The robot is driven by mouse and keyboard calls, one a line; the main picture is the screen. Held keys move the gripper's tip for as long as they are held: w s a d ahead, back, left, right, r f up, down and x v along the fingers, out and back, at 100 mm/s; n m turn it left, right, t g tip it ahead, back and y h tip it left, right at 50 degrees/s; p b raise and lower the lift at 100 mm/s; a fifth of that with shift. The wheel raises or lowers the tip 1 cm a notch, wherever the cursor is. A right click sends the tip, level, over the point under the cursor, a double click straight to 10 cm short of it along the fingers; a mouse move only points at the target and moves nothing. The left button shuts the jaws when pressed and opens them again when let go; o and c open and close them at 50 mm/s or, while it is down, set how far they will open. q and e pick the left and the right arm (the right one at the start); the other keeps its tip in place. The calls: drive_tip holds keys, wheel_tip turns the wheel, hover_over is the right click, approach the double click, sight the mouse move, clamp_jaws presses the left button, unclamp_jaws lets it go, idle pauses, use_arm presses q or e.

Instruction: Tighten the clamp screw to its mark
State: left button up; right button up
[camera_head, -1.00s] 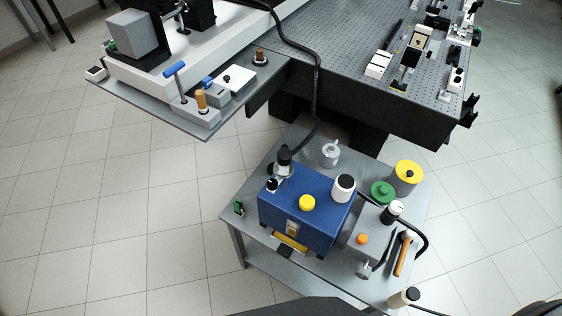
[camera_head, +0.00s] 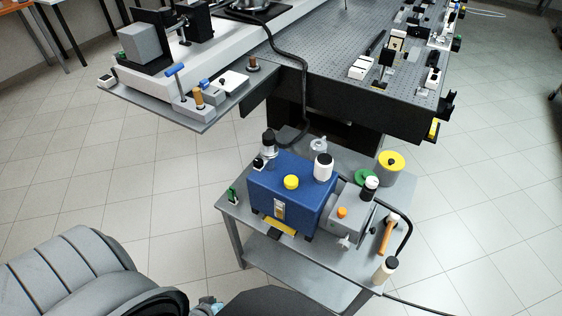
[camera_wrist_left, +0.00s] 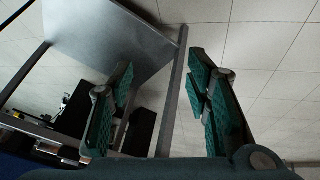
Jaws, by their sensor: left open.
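No clamp screw or mark is clearly identifiable in these views. A blue T-handle (camera_head: 176,70) stands upright on the shelf of the long white bench, beside an orange-brown knob (camera_head: 198,97). A silver winged screw (camera_head: 345,242) sticks out of the front of a grey box (camera_head: 346,212) on the cart; I cannot tell which of these is the clamp screw. In the left wrist view, my left gripper (camera_wrist_left: 160,80) is open and empty, its teal pads wide apart, away from these parts. My right gripper is not in view.
A grey cart (camera_head: 300,262) carries a blue box (camera_head: 280,199), bottles, a yellow reel (camera_head: 390,162) and an orange-handled tool (camera_head: 386,236). A black hose (camera_head: 304,90) hangs from the bench towards the cart. An optical table (camera_head: 330,75) stands behind.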

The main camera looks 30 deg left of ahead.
use_arm(q)
drive_tip(key=w+a+r+n+t+b, duration=0.2)
drive_tip(key=w+a+r+n+t, duration=0.15)
drive_tip(key=w+r+n, duration=0.5)
drive_tip(key=n+t+y+b, duration=0.1)
drive_tip(key=n+t+b, duration=0.2)
drive_tip(key=n+t, duration=1.1)
approach(255, 167)
drive_tip(key=s+d+n+g, duration=0.1)
drive_tip(key=s+n+g, duration=0.3)
drive_tip(key=n+g, duration=0.15)
wheel_tip(255, 167, up, 5)
drive_tip(key=n, duration=0.2)
drive_tip(key=shift+t+y, duration=0.3)
drive_tip(key=w, duration=0.4)
drive_tip(key=w+a+p, duration=0.1)
drive_tip(key=w, duration=0.8)
drive_tip(key=shift+w+a+f+p, duration=0.2)
drive_tip(key=shift+a+f+p, duration=0.1)
drive_tip(key=shift+a+f, duration=0.1)
drive_tip(key=shift+w, duration=0.6)
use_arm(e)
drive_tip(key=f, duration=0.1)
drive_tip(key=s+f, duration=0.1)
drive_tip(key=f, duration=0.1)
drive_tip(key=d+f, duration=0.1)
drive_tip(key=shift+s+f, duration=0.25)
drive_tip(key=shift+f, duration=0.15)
use_arm(q)
drive_tip(key=shift+c, duration=0.6)
